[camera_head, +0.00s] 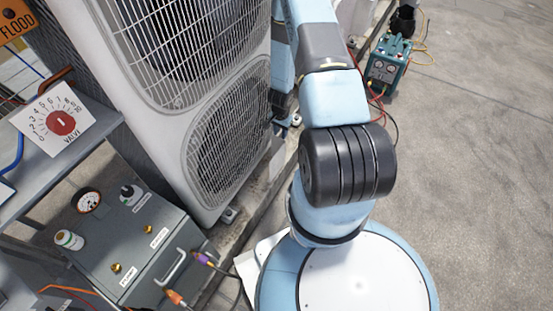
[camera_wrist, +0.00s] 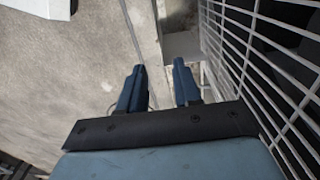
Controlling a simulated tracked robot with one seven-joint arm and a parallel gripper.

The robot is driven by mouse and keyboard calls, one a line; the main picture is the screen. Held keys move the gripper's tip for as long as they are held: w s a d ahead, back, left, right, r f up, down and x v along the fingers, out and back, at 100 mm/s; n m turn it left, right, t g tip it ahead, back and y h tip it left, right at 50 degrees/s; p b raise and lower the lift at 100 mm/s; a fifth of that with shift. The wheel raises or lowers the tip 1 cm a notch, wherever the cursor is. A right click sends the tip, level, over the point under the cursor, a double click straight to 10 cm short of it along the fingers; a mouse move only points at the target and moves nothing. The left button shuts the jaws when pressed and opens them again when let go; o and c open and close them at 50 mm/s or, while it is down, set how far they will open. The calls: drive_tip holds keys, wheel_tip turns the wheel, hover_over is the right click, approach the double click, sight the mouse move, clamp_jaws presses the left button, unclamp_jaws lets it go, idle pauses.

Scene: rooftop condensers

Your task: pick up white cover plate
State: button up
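I cannot pick out a white cover plate for certain in either view. In the wrist view, my gripper (camera_wrist: 159,76) shows two dark blue fingers set apart, with nothing between them. They point along a pale concrete ledge, close beside the white wire grille (camera_wrist: 262,55) of a condenser. A light grey block-like surface (camera_wrist: 183,45) lies just beyond the right fingertip; I cannot tell what it is. In the head view, my arm reaches past the condenser's right edge and hides most of the gripper.
The white condenser unit (camera_head: 160,125) stands left of my arm. A grey box (camera_head: 125,235) with a gauge and hoses sits at lower left, below a VALVE dial panel (camera_head: 60,122). A teal machine (camera_head: 388,65) with hoses stands at the back. The concrete floor at right is clear.

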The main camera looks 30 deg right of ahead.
wheel_tip(320, 180, down, 13)
idle(0.8)
drive_tip(key=shift+s+f, duration=0.1)
drive_tip(key=shift+c, duration=0.5)
clamp_jaws()
idle(0.8)
